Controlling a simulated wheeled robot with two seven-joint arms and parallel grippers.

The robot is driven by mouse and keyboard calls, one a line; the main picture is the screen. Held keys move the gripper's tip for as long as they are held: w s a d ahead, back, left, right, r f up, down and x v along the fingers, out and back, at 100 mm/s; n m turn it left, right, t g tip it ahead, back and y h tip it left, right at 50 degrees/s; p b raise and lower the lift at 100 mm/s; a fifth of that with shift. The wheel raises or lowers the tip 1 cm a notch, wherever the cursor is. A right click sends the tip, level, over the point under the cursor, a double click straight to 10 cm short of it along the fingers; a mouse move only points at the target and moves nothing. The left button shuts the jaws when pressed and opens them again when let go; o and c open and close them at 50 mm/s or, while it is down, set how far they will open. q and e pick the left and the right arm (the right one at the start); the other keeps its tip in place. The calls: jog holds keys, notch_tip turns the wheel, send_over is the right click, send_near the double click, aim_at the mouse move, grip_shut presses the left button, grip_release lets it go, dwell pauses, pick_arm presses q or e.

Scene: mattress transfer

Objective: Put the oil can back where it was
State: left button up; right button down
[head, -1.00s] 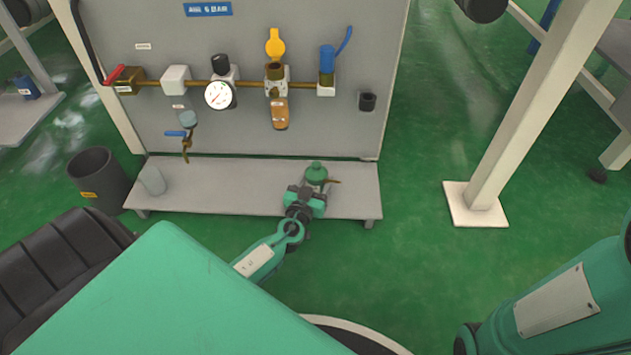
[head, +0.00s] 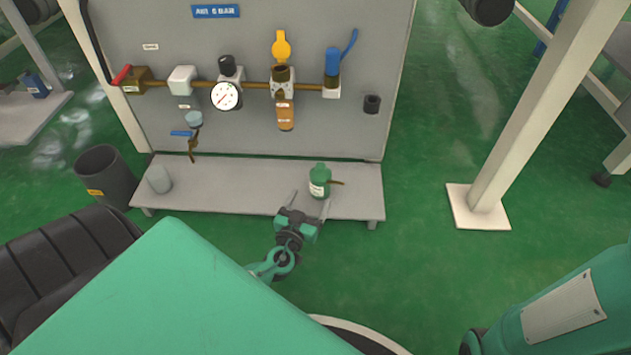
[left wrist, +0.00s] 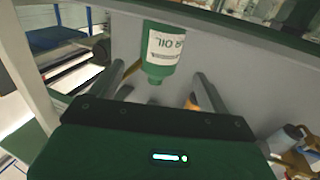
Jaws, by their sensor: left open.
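The green oil can (head: 319,183) with a white label and a thin brown spout stands upright on the right part of the low grey shelf (head: 235,193). My left gripper (head: 309,204) is open and empty, just in front of the can on the near side, its fingers pointing towards the shelf. In the left wrist view the can (left wrist: 163,52) shows beyond the gripper, between the two spread fingers, apart from them. My right gripper is out of view.
The grey panel (head: 335,130) behind the shelf carries a pipe with valves, a gauge (head: 226,96) and an orange bowl (head: 286,117). A clear cup (head: 159,179) stands on the shelf's left end. A dark bin (head: 105,176) stands left of it.

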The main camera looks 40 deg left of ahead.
pick_arm(q)
jog(key=shift+v, duration=1.9)
